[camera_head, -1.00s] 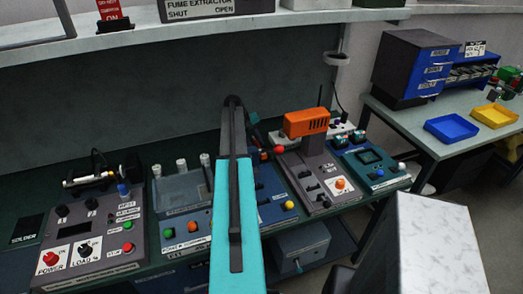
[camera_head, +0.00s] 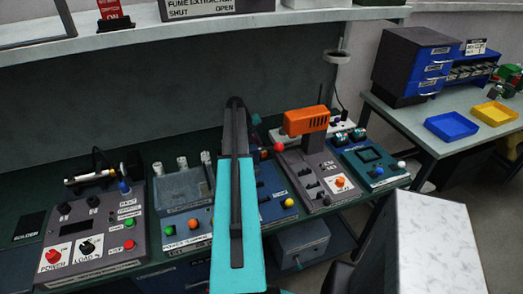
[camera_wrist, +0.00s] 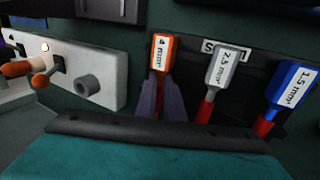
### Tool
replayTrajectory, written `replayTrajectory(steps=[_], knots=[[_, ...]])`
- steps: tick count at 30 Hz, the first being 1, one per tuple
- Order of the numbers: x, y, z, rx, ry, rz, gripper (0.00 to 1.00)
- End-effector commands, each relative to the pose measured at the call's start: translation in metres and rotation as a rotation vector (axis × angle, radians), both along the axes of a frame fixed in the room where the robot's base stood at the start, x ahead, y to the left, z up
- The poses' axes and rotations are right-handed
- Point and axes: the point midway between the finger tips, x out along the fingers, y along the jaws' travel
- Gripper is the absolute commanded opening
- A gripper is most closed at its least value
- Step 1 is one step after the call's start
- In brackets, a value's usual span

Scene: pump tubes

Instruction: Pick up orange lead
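The orange lead (camera_wrist: 162,54), labelled 4 mm², stands upright in a dark rack in the wrist view. A grey lead (camera_wrist: 215,70) labelled 2.5 mm² and a blue lead (camera_wrist: 290,85) labelled 1.5 mm² are to its right, both with red lower parts. My gripper (camera_wrist: 160,92) has its dark purple fingers on either side of the orange lead's lower part. I cannot tell whether they touch it. In the head view my teal arm reaches over the bench and hides the gripper and the leads.
A white panel (camera_wrist: 105,75) with knobs and a grey socket stands left of the leads. In the head view several control boxes crowd the bench, including a power box (camera_head: 135,232) and one with an orange tool (camera_head: 306,121). A shelf (camera_head: 290,18) runs above.

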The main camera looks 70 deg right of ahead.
Motion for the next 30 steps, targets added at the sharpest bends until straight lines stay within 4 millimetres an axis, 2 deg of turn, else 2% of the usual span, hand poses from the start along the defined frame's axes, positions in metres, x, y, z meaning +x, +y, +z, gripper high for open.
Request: replayTrajectory(steps=[11, 17, 23, 30], knots=[[0.0, 0.0, 0.0, 0.0, 0.0, 0.0, 0.0], [0.0, 0.0, 0.007, 0.0, 0.0, -0.001, 0.0], [0.0, 0.0, 0.023, -0.001, -0.001, -0.001, 0.0], [0.0, -0.001, 0.054, -0.002, 0.0, -0.001, 0.0]])
